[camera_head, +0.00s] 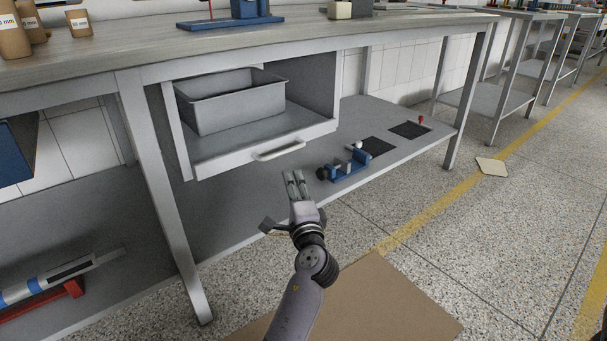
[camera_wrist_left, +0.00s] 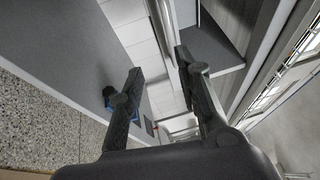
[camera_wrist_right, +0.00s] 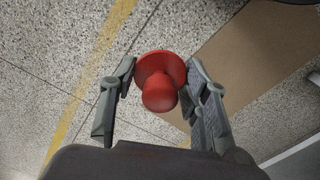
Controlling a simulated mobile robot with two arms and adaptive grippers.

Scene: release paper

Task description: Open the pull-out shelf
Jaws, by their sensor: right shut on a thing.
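The pull-out shelf (camera_head: 225,157) is a grey board in an open-fronted compartment under the workbench. It has a pale bar handle (camera_head: 278,150) on its front edge. A grey bin (camera_head: 232,115) stands on the shelf. I cannot tell if the shelf is pulled out at all. My left gripper (camera_head: 295,177) appears just below the handle in the head view, apart from it. In the left wrist view, my left gripper (camera_wrist_left: 158,62) is open with nothing between its fingers. My right gripper (camera_wrist_right: 160,72) is shut on a red knob-shaped object (camera_wrist_right: 160,90).
The workbench top (camera_head: 200,51) overhangs the compartment, and its legs (camera_head: 165,200) stand at the sides. On the lower shelf (camera_head: 240,205) a blue fixture (camera_head: 349,168) lies right of my left gripper. A brown mat (camera_head: 390,305) lies on open floor.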

